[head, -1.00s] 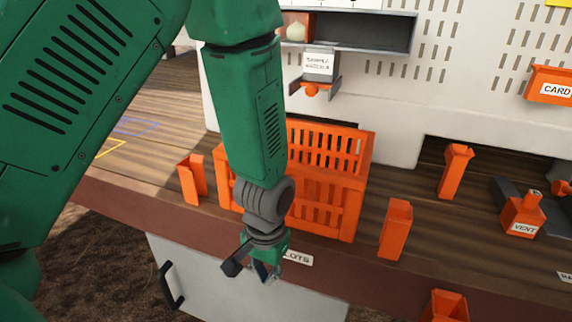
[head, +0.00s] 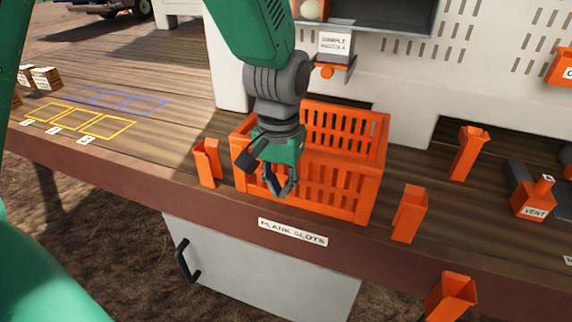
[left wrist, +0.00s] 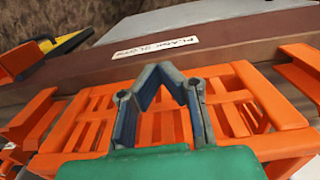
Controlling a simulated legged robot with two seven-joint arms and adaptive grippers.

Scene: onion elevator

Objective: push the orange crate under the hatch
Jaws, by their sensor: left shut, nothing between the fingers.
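My left gripper (head: 284,188) is shut and empty, hanging at the crate's front left side in the head view and covering part of that wall. In the left wrist view, the shut fingers (left wrist: 165,80) lie over the crate's slatted wall (left wrist: 235,100); I cannot tell if they touch it. A hatch is not clearly identifiable; a dark-floored opening (head: 385,15) with a pale round object is in the machine above the crate. My right gripper is not in view.
Orange posts stand left (head: 207,162) and right (head: 409,213) of the crate. A sample lever (head: 335,45) juts out above it. An orange vent block (head: 533,198) is at right.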

